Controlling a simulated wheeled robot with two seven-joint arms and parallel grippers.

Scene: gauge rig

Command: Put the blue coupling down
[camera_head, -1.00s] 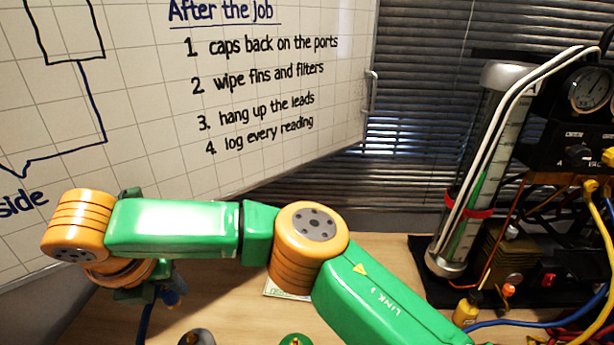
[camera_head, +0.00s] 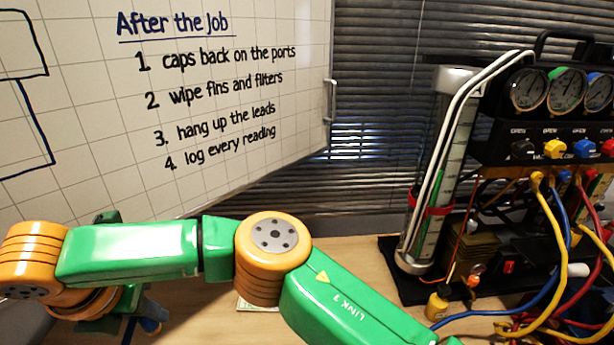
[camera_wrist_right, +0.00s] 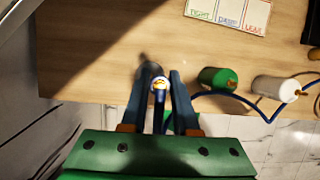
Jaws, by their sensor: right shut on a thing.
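The blue coupling (camera_wrist_right: 160,84) shows end-on between the fingers of my right gripper (camera_wrist_right: 159,74) in the wrist view, with a pale, yellow-marked end facing the camera. The fingers are shut on it. It is close to the table's front edge; I cannot tell whether it touches the wood. In the head view, a bit of blue (camera_head: 150,326) shows at the lower left beside my right gripper (camera_head: 130,327), which my own arm mostly hides. My left gripper is in neither view.
A TIGHT/LEAK card (camera_wrist_right: 228,14) lies beyond. The gauge rig (camera_head: 555,125) with hoses fills the right; a whiteboard (camera_head: 230,120) stands behind.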

